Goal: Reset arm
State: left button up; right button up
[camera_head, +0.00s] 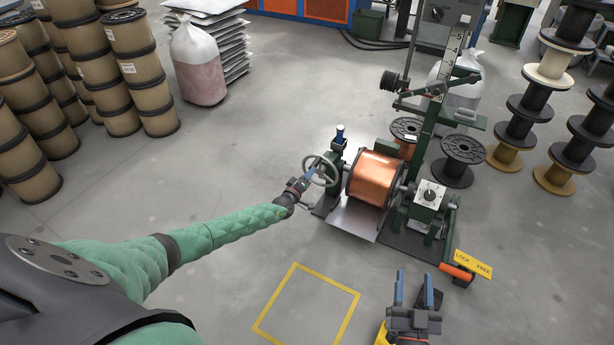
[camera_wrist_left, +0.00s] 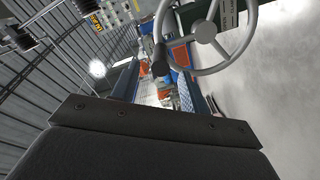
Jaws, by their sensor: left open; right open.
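My left arm, in a green sleeve, reaches across the head view to the winding machine. My left gripper (camera_head: 302,183) is open beside the machine's grey handwheel (camera_head: 321,170). In the left wrist view the handwheel (camera_wrist_left: 221,38) shows at the upper right, beyond the open fingers (camera_wrist_left: 155,85); I cannot tell whether they touch it. A copper-wound spool (camera_head: 374,178) sits in the machine. My right gripper (camera_head: 413,290) is open and empty at the lower right of the head view, its two blue fingers pointing up the picture, apart from the machine.
A yellow "LOCK FREE" sign and orange-handled lever (camera_head: 457,271) stand near my right gripper. A yellow floor square (camera_head: 347,318) is empty. Black empty spools (camera_head: 462,155) stand right of the machine. Stacked tan spools (camera_head: 140,75) stand at upper left. The floor left of the machine is clear.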

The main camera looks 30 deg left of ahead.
jog(key=shift+f, duration=0.5)
